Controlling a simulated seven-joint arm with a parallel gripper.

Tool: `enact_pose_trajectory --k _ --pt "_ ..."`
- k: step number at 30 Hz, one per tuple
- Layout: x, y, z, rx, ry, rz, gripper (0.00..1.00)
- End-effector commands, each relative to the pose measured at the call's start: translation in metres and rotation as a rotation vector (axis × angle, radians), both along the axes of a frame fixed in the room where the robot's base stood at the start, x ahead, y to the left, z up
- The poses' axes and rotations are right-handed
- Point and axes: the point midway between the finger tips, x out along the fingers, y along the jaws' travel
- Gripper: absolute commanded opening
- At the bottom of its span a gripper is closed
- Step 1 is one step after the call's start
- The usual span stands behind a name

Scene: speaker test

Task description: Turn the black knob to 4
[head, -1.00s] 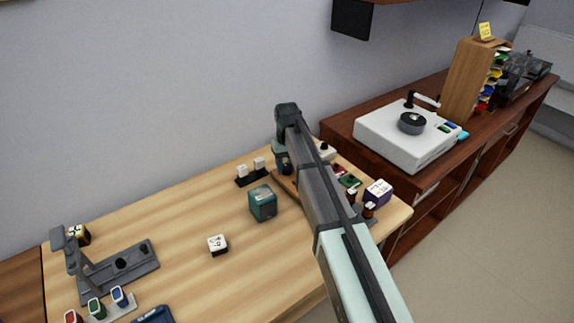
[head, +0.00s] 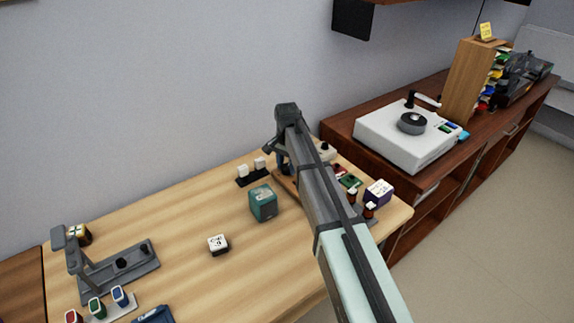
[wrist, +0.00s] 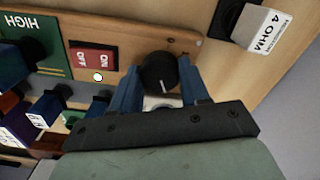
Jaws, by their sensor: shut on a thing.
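The black knob (wrist: 156,66) is in the wrist view, on a wooden panel, with a white pointer line that points down in the picture. My gripper (wrist: 159,75) has one blue finger on each side of the knob and is shut on it. A white patch shows just below the knob; I can read no number there, and my gripper hides part of the area. In the head view my gripper (head: 281,155) is at the back of the table, and my arm hides the knob.
A red ON/OFF switch (wrist: 93,60) and a green HIGH panel (wrist: 28,40) are left of the knob. A teal box (head: 263,203) and a white-topped cube (head: 218,244) stand on the table (head: 185,215).

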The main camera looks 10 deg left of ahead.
Motion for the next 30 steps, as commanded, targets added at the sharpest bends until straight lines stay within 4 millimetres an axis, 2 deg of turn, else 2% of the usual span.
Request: enact_pose_trajectory --k 12,30 --pt "0.0014 0.0006 0.0009 0.0 -0.004 -0.211 0.15" --pt "0.0016 0.0006 0.001 0.0 -0.004 -0.25 0.15"
